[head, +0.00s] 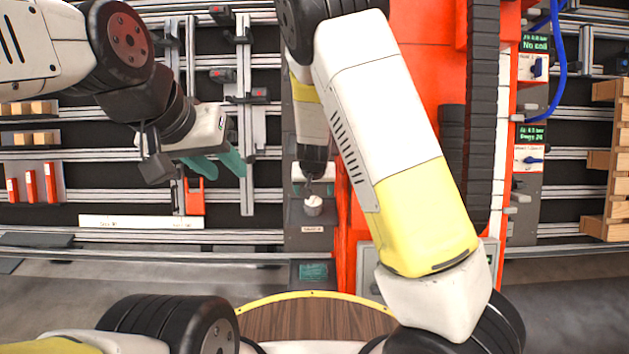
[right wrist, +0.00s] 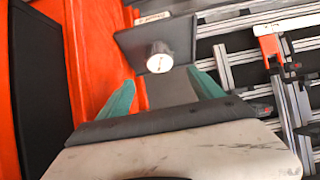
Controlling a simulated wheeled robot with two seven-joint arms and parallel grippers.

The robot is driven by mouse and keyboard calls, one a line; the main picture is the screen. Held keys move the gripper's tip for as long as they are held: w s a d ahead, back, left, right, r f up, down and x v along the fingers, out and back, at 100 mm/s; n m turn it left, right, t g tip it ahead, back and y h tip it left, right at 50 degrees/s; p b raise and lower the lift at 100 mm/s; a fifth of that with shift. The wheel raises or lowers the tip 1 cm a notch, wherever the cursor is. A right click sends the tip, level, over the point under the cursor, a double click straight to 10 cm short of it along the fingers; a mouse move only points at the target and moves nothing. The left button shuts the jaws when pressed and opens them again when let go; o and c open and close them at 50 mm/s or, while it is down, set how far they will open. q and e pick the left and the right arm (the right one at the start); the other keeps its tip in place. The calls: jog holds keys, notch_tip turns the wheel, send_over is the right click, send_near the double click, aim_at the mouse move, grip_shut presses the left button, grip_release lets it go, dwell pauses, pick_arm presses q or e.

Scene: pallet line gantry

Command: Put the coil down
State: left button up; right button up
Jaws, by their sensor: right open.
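A small round piece with a pale top and grey side, apparently the coil (head: 313,206), stands on a dark grey shelf (head: 295,216) on the gantry. It also shows in the right wrist view (right wrist: 160,57), on the shelf plate, just beyond the fingertips. My right gripper (right wrist: 161,77) is open, its teal fingers apart with nothing between them. In the head view its fingers are largely hidden by its own arm, just above the coil. My left gripper (head: 225,173) is open and empty, in front of the rails at the left.
A red-orange gantry column (head: 425,75) stands right of the shelf, partly hidden by my right arm. Aluminium rails carry red tools (head: 51,183) at the left. A blue hose (head: 561,60) hangs at the upper right. A wooden round-edged surface (head: 315,320) lies below.

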jog(key=s+d+r+y, duration=0.2)
jog(key=s+d+r, duration=0.1)
jog(key=s+r, duration=0.55)
jog(key=s+d+r+y, duration=0.25)
jog(key=s+r, duration=0.35)
jog(key=r, duration=0.6)
jog(key=s+d+r+h, duration=0.1)
jog(key=s+d+r, duration=0.2)
jog(key=s, duration=0.4)
jog(key=s+d+r+h, duration=0.1)
jog(key=s+d+r, duration=0.2)
jog(key=s+d, duration=0.2)
jog(key=s, duration=0.3)
jog(key=shift+d+r+n, duration=0.15)
jog(key=shift+r+n, duration=0.1)
jog(key=shift+n, duration=0.05)
